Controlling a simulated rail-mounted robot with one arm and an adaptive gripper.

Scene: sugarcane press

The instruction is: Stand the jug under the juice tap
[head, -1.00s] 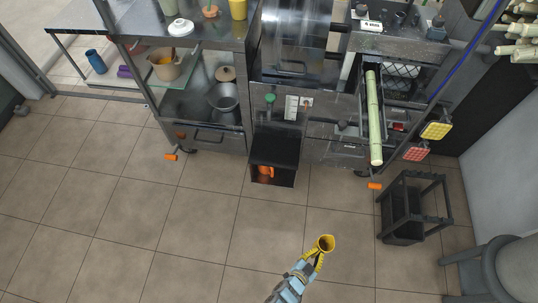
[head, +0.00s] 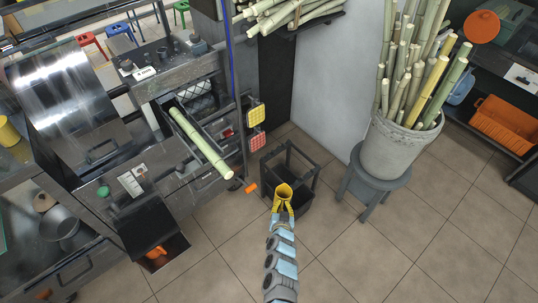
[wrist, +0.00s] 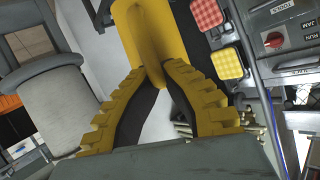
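My gripper (head: 283,208) is shut on a yellow jug (head: 282,190), held in the air with its round mouth facing up toward the head camera. In the wrist view the jug (wrist: 150,30) sits at the far end of the yellow fingers, which close in on it; its full shape is hidden. The press (head: 100,170) stands to the left. A green knob (head: 103,191) is on its front, above a black open box (head: 145,228) with a small orange thing (head: 156,252) in it. I cannot make out the juice tap clearly.
A black stand (head: 305,170) is close beyond the jug. A grey stool (head: 375,185) carries a pot (head: 395,150) of canes to the right. A cane (head: 205,145) juts out on the press's feed tray. Open tiled floor lies in front of the press.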

